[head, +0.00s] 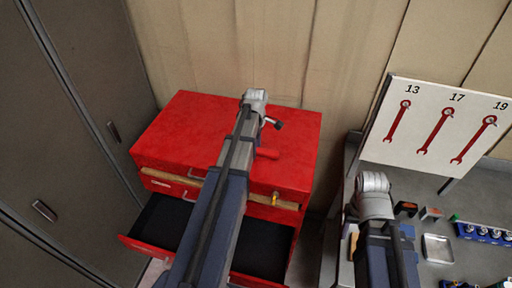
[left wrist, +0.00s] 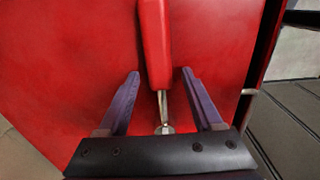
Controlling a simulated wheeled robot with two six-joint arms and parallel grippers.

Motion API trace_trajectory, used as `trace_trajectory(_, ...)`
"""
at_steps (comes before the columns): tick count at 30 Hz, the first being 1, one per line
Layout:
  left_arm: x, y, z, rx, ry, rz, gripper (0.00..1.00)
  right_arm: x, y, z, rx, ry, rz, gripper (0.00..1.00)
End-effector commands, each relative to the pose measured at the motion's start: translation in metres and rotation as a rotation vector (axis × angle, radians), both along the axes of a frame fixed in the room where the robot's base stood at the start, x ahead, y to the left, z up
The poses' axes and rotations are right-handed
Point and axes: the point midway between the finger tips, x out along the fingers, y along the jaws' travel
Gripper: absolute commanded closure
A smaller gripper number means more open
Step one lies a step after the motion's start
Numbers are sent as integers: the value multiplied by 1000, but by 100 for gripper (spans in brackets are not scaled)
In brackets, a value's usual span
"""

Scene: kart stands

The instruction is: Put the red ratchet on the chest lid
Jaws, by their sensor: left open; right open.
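The red chest has a red lid (head: 200,125), which also fills much of the left wrist view (left wrist: 80,60). The red ratchet shows its handle (head: 267,153) over the lid, beside my left forearm, which hides the rest. In the left wrist view its red handle (left wrist: 155,45) points up and its metal shaft runs down between the fingers. My left gripper (left wrist: 161,72) is open around the ratchet, with a gap on each side. I cannot tell for sure whether the ratchet touches the lid. My right wrist shows over the workbench, but its fingers are hidden.
A drawer (head: 262,250) of the chest stands open below the lid. A grey cabinet (head: 70,130) is at left. At right, a workbench (head: 430,220) holds a metal tray (head: 437,248), a blue socket rail (head: 485,233) and a wrench board (head: 435,125). The lid's left part is clear.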

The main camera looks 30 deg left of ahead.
Motion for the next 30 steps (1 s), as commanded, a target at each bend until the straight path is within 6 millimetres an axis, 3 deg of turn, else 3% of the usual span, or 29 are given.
trace_trajectory(11, 0, 0, 18, 0, 0, 0, 33, 0, 0, 18, 1, 0, -3, 50)
trace_trajectory(30, 0, 0, 109, 0, 0, 0, 33, -1, 0, 109, 1, 3, -5, 50)
